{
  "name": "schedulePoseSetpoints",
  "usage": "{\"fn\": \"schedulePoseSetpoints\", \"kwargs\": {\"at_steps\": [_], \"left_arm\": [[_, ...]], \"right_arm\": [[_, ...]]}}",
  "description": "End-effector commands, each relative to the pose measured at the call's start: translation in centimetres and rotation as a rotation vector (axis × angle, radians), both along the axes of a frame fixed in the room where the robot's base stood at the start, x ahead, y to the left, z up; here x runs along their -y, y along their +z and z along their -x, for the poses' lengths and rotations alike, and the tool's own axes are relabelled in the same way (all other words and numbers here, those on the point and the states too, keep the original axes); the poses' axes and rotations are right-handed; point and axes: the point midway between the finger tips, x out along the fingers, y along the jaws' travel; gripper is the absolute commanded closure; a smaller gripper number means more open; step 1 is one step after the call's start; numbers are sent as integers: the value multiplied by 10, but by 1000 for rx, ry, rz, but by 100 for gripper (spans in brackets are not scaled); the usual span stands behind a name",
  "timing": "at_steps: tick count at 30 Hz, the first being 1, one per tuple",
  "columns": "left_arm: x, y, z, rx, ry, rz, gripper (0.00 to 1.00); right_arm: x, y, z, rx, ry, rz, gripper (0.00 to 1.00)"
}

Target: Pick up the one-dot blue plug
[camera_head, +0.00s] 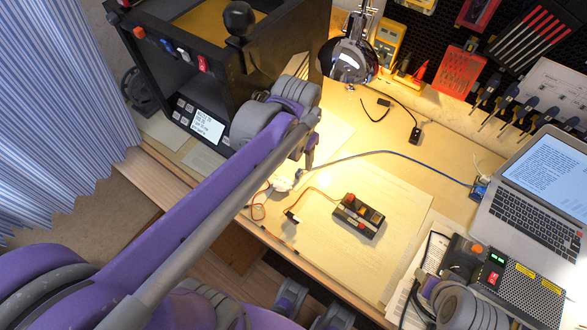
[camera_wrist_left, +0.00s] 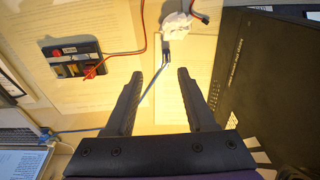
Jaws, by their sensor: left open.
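A thin blue cable ends in a small dark plug (camera_wrist_left: 167,48), lying on the bench beside a white lump (camera_wrist_left: 177,20); its dot marks are too small to read. In the head view this plug (camera_head: 298,175) lies just below my left gripper (camera_head: 310,155). In the left wrist view my left gripper (camera_wrist_left: 160,78) is open and empty, with the plug beyond and between its fingertips, not touching them. The blue cable runs between the fingers. A grey rounded part of my right arm shows at the lower right; its fingers are not clear.
A small box with a red button (camera_head: 360,216) and a red-wired lead lie on the bench. A black machine (camera_head: 215,70) stands at the left of the bench. A lamp (camera_head: 348,60) hangs behind. A laptop (camera_head: 530,200) and a power supply (camera_head: 520,285) are at the right.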

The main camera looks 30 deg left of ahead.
Motion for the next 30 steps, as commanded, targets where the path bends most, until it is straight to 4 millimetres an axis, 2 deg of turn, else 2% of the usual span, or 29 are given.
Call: {"fn": "schedulePoseSetpoints", "kwargs": {"at_steps": [3, 7, 15, 23, 30], "left_arm": [[-7, -10, -16, -63, -10, 4, 45], [-10, -16, -22, -92, -18, 7, 45], [-10, -56, -22, -95, -19, 7, 45], [-7, -77, -21, -94, -19, 7, 45], [-2, -112, -19, -93, -18, 7, 45]], "right_arm": [[0, -10, 2, -4, 0, 0, 50], [0, -13, 2, -5, 0, 0, 50], [0, -19, 3, -7, 0, 0, 50], [0, -22, 3, -7, 0, 0, 50], [0, -27, 4, -9, 0, 0, 50]]}}
